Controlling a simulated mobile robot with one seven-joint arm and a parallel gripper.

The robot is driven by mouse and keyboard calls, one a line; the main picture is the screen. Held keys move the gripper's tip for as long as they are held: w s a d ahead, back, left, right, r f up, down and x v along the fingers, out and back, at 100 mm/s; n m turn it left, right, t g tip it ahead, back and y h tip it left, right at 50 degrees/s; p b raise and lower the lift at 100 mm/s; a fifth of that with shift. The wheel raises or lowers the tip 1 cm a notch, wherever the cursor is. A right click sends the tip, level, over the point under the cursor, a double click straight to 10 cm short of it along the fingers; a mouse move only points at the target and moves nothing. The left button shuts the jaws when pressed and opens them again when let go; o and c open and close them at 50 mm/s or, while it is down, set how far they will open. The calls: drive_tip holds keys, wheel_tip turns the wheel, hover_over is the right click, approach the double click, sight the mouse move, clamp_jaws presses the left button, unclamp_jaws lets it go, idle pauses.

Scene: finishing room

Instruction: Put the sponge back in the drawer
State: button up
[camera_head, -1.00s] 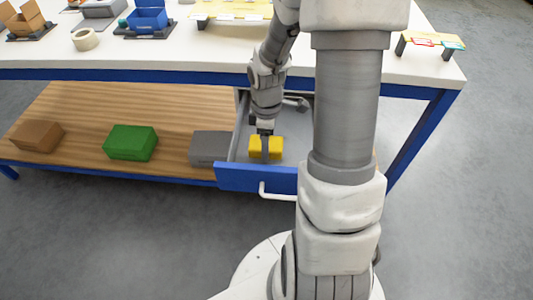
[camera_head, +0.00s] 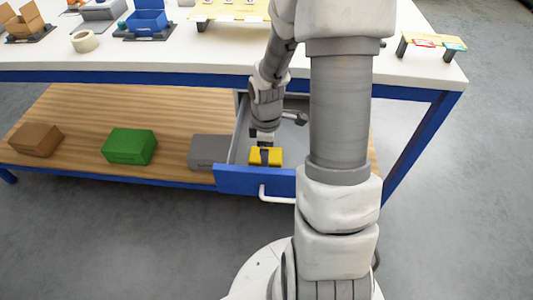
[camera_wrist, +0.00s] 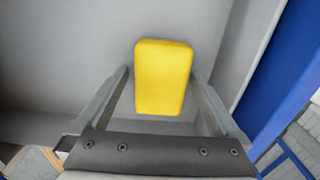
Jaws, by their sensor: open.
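The yellow sponge (camera_head: 266,157) is inside the open drawer (camera_head: 255,181), near its front. In the wrist view the sponge (camera_wrist: 163,75) lies between my two fingertips, with a narrow gap on each side. My gripper (camera_head: 265,157) reaches down into the drawer, open around the sponge and not clamped on it. In the wrist view my gripper (camera_wrist: 160,76) shows both fingers apart. The grey drawer floor (camera_wrist: 70,50) shows around the sponge. Whether the sponge rests fully on the floor is hard to tell. My arm hides the drawer's right part.
The drawer hangs under a white workbench (camera_head: 210,58). On the wooden shelf (camera_head: 190,110) left of it are a grey block (camera_head: 208,150), a green block (camera_head: 130,146) and a brown block (camera_head: 36,140). The bench edge is close above my wrist.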

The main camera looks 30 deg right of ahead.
wheel_tip(320, 180, up, 12)
drive_tip(key=p, duration=0.4)
drive_tip(key=shift+r, duration=0.15)
idle(0.3)
